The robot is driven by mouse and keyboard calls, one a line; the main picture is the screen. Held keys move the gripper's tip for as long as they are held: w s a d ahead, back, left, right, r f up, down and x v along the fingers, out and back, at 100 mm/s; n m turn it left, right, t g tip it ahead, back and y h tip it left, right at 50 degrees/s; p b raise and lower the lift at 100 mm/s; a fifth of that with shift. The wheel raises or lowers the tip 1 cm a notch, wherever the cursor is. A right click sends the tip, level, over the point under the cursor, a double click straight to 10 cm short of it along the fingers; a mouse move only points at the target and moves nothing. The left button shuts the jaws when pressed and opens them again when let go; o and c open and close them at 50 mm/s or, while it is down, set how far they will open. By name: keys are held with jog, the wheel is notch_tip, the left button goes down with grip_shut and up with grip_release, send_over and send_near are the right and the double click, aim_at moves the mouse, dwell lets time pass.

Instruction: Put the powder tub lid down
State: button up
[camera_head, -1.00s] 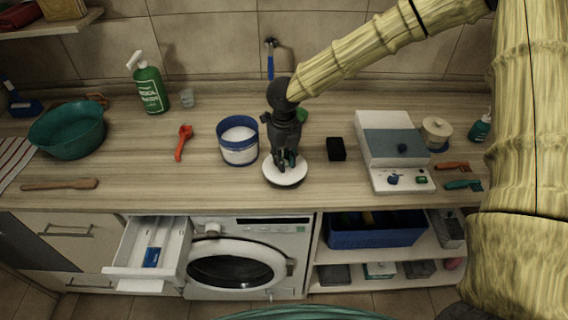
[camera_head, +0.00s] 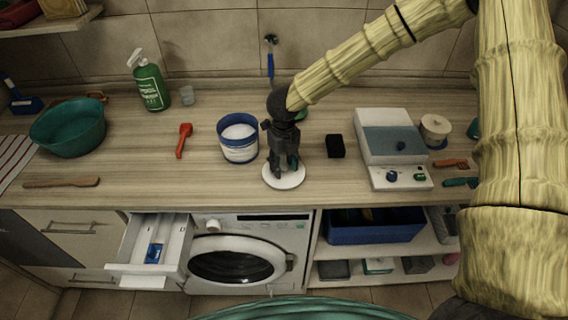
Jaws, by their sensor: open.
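The powder tub lid (camera_head: 284,180) is a white disc. It lies flat on the wooden counter, right of the powder tub and near the front edge. The powder tub (camera_head: 239,150) is white with blue bands and stands uncovered, with white powder showing inside. My gripper (camera_head: 284,170) is open and points down right above the lid. Its fingers hide the middle and back of the lid, and I cannot tell whether the fingertips touch it.
A red scoop (camera_head: 184,140) lies left of the tub. A black block (camera_head: 335,146) and a scale-like device (camera_head: 393,150) stand to the right. An open drawer (camera_head: 150,250) juts out below the counter beside the washing machine (camera_head: 245,262).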

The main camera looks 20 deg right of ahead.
aim_at(284, 166)
notch_tip(284, 166, up, 12)
jog(key=b, duration=0.2)
jog(key=shift+r+b, duration=0.15)
jog(key=shift+b, duration=0.25)
dwell(0.5)
